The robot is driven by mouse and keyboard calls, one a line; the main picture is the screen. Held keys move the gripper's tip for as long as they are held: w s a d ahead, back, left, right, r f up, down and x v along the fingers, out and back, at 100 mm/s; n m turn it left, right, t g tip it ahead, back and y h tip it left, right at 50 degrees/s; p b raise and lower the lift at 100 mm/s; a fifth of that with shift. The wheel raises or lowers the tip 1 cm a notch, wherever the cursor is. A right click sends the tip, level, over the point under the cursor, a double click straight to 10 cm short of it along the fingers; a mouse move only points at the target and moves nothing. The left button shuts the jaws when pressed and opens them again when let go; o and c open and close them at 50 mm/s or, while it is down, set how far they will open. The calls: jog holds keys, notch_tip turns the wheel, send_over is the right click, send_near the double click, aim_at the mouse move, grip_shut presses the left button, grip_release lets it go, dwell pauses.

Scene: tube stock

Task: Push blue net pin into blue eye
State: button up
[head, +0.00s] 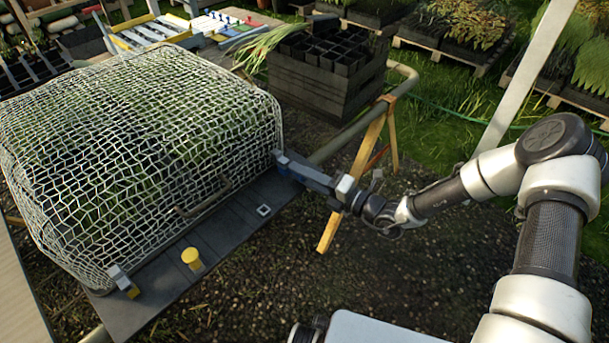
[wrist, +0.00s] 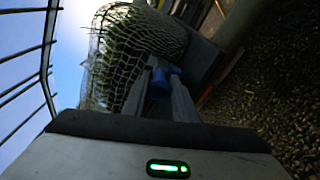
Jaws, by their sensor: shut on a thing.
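My gripper (head: 300,172) reaches in from the right, at the right corner of the net-covered bed (head: 130,140). In the wrist view my gripper (wrist: 160,95) is shut on the blue net pin (wrist: 159,84), whose rounded blue body shows between the fingers. A small blue part (wrist: 175,69) shows just beyond the pin; it looks like the blue eye. In the head view a small bluish patch (head: 281,158) shows at the fingertips, too small to tell pin from eye. I cannot tell whether the pin is in the eye.
A yellow pin (head: 190,256) stands on the dark ledge (head: 215,235) in front of the net, near a yellow-tipped bracket (head: 124,283). A white-rimmed square socket (head: 264,210) lies right of it.

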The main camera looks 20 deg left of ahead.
jog(key=shift+w+a, duration=0.1)
jog(key=shift+a, duration=0.2)
jog(key=o, duration=1.1)
jog(key=shift+d+f, duration=0.1)
jog(key=shift+f, duration=0.15)
jog(key=shift+c, duration=0.3)
